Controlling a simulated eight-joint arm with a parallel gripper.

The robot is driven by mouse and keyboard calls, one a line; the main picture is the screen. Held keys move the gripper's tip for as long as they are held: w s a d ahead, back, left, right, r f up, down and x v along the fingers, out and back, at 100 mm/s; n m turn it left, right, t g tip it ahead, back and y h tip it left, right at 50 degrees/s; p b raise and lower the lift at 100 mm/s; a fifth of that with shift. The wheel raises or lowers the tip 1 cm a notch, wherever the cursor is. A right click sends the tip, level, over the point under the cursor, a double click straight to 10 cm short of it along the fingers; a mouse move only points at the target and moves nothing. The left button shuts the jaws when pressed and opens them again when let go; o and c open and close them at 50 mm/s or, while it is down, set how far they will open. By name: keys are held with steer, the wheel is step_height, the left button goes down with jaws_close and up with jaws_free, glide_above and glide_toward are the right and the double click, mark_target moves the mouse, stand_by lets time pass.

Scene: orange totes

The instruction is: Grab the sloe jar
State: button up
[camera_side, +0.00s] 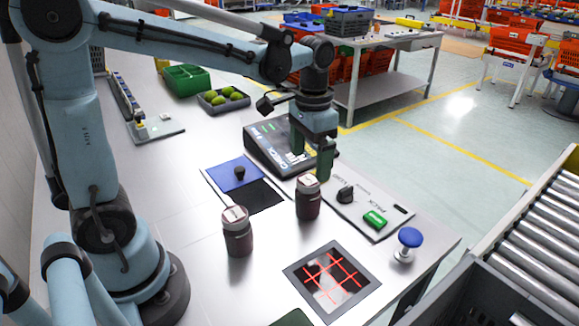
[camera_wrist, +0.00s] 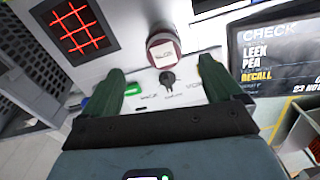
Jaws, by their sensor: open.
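Two dark red jars with pale lids stand upright on the table in the side view: a nearer one (camera_side: 238,238) at the left and a farther one (camera_side: 308,204) to its right. Their labels are too small to read, so I cannot tell which is sloe. My gripper (camera_side: 311,156) is open and empty, pointing down just above and behind the farther jar. In the wrist view one jar (camera_wrist: 162,38) shows beyond the gap between my green fingertips (camera_wrist: 164,80), not between them. The other jar is not clearly visible there.
A display unit (camera_side: 265,150) stands behind my gripper. A black knob (camera_side: 345,194), a green block (camera_side: 375,219) and a blue-topped button (camera_side: 409,239) are to the right. A red-gridded frame (camera_side: 333,281) lies in front.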

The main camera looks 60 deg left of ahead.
mark_target(308, 193)
step_height(308, 193, down, 5)
steer(key=shift+w+a+f, duration=0.1)
steer(key=shift+a+f, duration=0.05)
steer(key=shift+f, duration=1.2)
steer(key=shift+a+f, duration=0.1)
steer(key=shift+f, duration=1.25)
steer(key=c, duration=1.4)
